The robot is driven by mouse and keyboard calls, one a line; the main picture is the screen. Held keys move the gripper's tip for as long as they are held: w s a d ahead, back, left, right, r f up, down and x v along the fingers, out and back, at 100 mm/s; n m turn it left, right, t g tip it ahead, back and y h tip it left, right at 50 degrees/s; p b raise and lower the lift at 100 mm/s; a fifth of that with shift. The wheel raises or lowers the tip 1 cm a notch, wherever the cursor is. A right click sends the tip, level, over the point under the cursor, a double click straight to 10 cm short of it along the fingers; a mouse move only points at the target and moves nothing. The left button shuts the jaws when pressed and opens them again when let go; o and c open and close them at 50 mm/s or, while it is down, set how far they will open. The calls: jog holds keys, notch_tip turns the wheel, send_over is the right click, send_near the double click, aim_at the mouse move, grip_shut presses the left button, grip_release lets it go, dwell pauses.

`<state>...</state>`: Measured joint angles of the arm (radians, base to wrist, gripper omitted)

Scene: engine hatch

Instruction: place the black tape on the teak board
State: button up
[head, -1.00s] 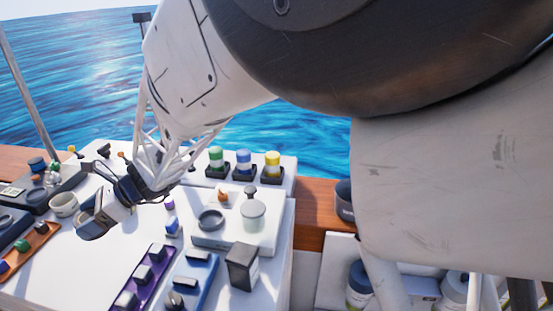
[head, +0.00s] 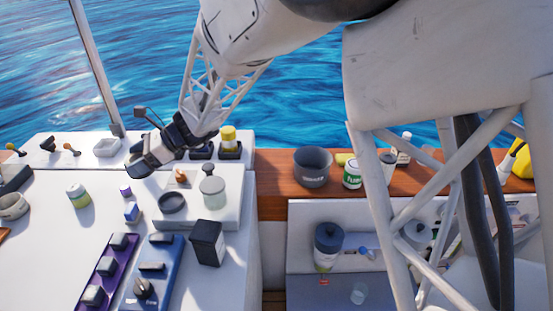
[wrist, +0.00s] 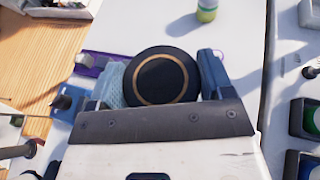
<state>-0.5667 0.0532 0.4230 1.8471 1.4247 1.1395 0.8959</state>
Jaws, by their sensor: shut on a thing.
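In the wrist view, a round black disc with a thin tan ring, which looks like the black tape (wrist: 150,78), sits between the two fingers of my gripper (wrist: 163,76). The fingers are shut on its sides. In the head view, my gripper (head: 138,167) is above the white counter, left of the raised white box; the tape is hard to make out there. A brown wooden surface, perhaps the teak board (head: 274,184), runs along the back, right of the counter. A black ring (head: 172,203) lies on the raised box.
The white box (head: 218,216) also bears a grey-lidded jar (head: 213,190). A black box (head: 207,243) stands in front. A dark pot (head: 313,167) and several cans stand on the wooden surface. Wood between pot and counter is bare.

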jog(key=w+d+m+t, duration=0.2)
jog(key=w+d, duration=0.5)
jog(key=d, duration=0.7)
jog(key=w+d+m+t, duration=0.25)
jog(key=w+d, duration=0.35)
jog(key=d, duration=0.8)
jog(key=w+d+m+t, duration=0.25)
jog(key=w+d, duration=0.45)
jog(key=d, duration=0.7)
jog(key=s+d+m+t+h, duration=0.1)
jog(key=s+d+m+t, duration=0.15)
jog(key=d, duration=1.25)
jog(key=s+d+m+t+h, duration=0.1)
jog(key=s+d+t, duration=0.15)
jog(key=d, duration=1.25)
jog(key=s+d+m+t+h, duration=0.15)
jog(key=s+d, duration=0.25)
jog(key=d, duration=1.2)
notch_tip(320, 180, down, 24)
jog(key=shift+w+a+m, duration=0.25)
jog(key=shift+a+m, duration=0.15)
jog(key=shift+w+r+t, duration=0.1)
jog(key=shift+t, duration=0.15)
